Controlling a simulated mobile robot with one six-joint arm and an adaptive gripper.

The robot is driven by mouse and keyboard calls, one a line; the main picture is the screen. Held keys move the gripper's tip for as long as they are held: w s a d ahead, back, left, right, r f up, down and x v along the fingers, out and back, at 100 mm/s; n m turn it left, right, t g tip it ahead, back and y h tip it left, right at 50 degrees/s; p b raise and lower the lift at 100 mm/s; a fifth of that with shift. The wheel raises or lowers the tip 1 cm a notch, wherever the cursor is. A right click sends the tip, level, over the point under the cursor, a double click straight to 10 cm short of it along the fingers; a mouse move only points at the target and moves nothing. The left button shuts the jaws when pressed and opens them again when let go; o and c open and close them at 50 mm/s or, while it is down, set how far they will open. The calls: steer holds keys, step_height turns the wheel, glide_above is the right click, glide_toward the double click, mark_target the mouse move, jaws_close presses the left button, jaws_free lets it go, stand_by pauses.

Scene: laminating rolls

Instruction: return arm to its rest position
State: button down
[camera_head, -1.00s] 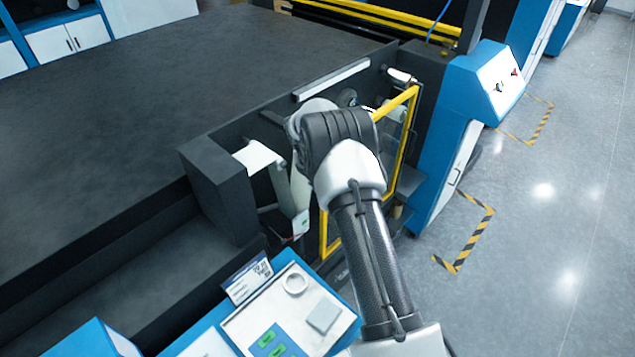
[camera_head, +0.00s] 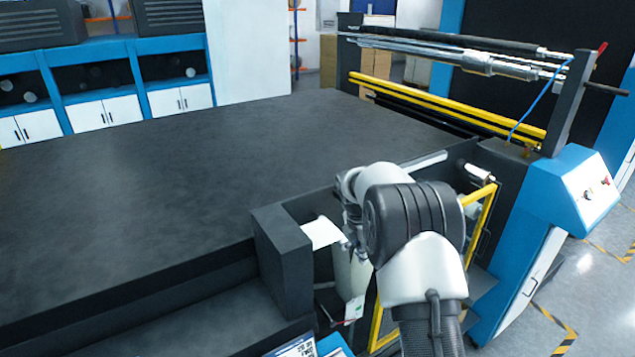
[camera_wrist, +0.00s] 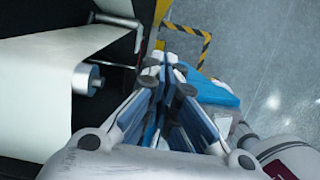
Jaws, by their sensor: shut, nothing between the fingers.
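My gripper (camera_wrist: 165,72) shows in the wrist view with its fingers together and nothing between them. In the head view my arm reaches up from the bottom right, and its wrist hides the fingertips. A white roll of film (camera_head: 350,275) hangs in the machine's side opening, left of my arm. In the wrist view a white sheet (camera_wrist: 45,85) runs beside a metal roller end (camera_wrist: 88,78), to the left of the fingers and apart from them.
The laminating machine's dark flat bed (camera_head: 200,160) fills the middle left. A yellow guard frame (camera_head: 482,225) and a blue control cabinet (camera_head: 560,200) stand right of my arm. Metal rollers (camera_head: 460,55) span the back. Open floor (camera_head: 590,290) lies at the right, with striped markings.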

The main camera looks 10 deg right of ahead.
steer(key=s+a+r+m+t+b, duration=0.1)
steer(key=s+a+r+m+b, duration=0.2)
steer(key=s, duration=0.4)
steer(key=s+a+r+m+y+b, duration=0.1)
steer(key=s+r+m+b, duration=0.2)
steer(key=s+m+b, duration=0.25)
steer(key=s+a+r+m+t+b, duration=0.1)
steer(key=s+a+r+m+b, duration=0.2)
steer(key=s, duration=0.5)
steer(key=s+a+f+m+b, duration=0.1)
steer(key=s+f+m+b, duration=0.3)
steer(key=s, duration=0.6)
steer(key=s+a+f+m+t+y+b, duration=0.1)
steer(key=s+f+m+b, duration=0.3)
steer(key=s, duration=0.6)
step_height(320, 180, down, 3)
steer(key=a+m, duration=0.1)
steer(key=m, duration=0.2)
steer(key=shift+a+r+t+y+b, duration=0.2)
steer(key=shift+t+y+b, duration=0.1)
steer(key=shift+b, duration=0.05)
